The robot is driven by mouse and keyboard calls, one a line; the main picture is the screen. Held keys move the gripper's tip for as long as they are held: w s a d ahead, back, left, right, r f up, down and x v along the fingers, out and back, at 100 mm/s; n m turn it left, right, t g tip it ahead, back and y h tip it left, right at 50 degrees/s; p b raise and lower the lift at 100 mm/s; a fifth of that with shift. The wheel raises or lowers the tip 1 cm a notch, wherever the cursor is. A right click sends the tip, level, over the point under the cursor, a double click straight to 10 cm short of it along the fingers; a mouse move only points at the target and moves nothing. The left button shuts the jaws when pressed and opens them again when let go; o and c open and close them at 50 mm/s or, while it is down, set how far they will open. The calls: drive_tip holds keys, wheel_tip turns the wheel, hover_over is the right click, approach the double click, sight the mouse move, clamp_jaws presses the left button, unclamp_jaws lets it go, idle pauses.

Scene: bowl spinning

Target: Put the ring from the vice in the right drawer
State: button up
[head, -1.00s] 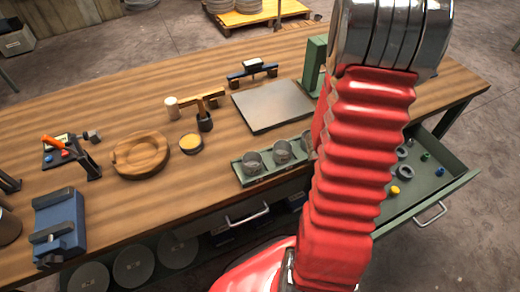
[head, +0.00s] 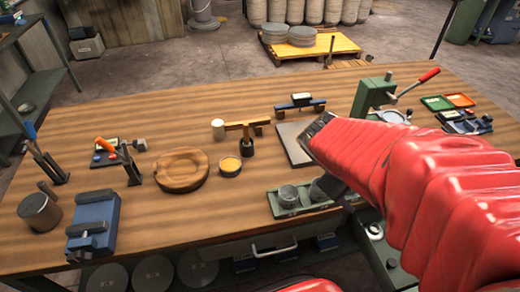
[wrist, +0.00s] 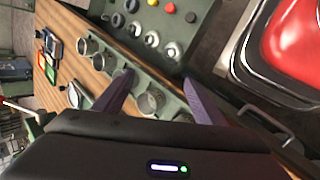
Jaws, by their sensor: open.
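A blue vice-like block (head: 93,222) sits at the table's front left; I cannot make out a ring in it. The right drawer (head: 385,255) is open and partly hidden behind my red arm in the head view.
A green tray (head: 272,207) with metal cups (head: 288,195) stands at the table's front edge. A wooden bowl (head: 181,169), a yellow-topped cup (head: 230,166) and a steel plate (head: 290,150) stand mid-table. A green press (head: 372,95) stands behind. Wood left of the tray is clear.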

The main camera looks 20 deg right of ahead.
drive_tip(key=w+a+r+m+t+y, duration=0.1)
drive_tip(key=a+r+t+y, duration=0.2)
drive_tip(key=a, duration=0.8)
drive_tip(key=w+a+r+m+t+y, duration=0.1)
drive_tip(key=w+a+r+t+y, duration=0.1)
drive_tip(key=a+r, duration=0.4)
drive_tip(key=a+t+y, duration=0.1)
drive_tip(key=a, duration=0.3)
drive_tip(key=shift+a+y, duration=0.4)
drive_tip(key=shift+f, duration=0.1)
drive_tip(key=shift+c, duration=0.5)
